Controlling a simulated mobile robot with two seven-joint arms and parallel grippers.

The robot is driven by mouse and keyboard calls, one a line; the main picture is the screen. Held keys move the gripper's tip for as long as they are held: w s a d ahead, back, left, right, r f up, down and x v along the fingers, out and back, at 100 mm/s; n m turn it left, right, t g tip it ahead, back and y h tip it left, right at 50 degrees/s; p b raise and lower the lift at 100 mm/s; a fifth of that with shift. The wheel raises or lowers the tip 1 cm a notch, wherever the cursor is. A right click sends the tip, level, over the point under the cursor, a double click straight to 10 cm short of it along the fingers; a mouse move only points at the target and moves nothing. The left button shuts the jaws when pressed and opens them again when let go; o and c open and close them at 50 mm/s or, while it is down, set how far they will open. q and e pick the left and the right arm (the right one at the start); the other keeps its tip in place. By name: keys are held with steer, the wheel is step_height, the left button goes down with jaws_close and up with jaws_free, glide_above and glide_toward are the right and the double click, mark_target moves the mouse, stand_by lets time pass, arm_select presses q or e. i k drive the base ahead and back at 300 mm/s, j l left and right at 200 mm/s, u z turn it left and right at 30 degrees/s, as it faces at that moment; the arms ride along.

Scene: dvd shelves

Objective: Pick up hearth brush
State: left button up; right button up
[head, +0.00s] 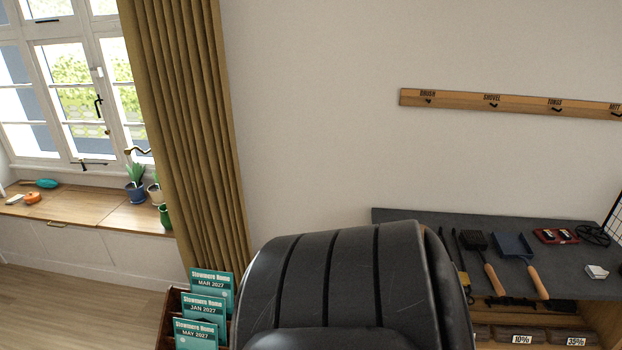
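The hearth brush (474,240) looks to be the tool with a dark, blocky head and a wooden handle, lying on the dark slab top (405,217) at the right. Its handle points toward me and slightly right. A shovel (512,245) with a dark blue-grey pan and wooden handle lies just right of it. Dark, thin tongs-like pieces (459,262) lie just left of it. Neither of my grippers is in view.
A large black ribbed chair back (335,280) fills the lower middle, left of the slab. A wooden hook rail (520,102) labelled for brush, shovel and tongs hangs empty on the wall. Teal magazines (203,307) stand in a rack lower left.

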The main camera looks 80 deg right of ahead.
mark_target(472, 239)
steer(key=z, duration=1.55)
steer(key=i+j, duration=0.05)
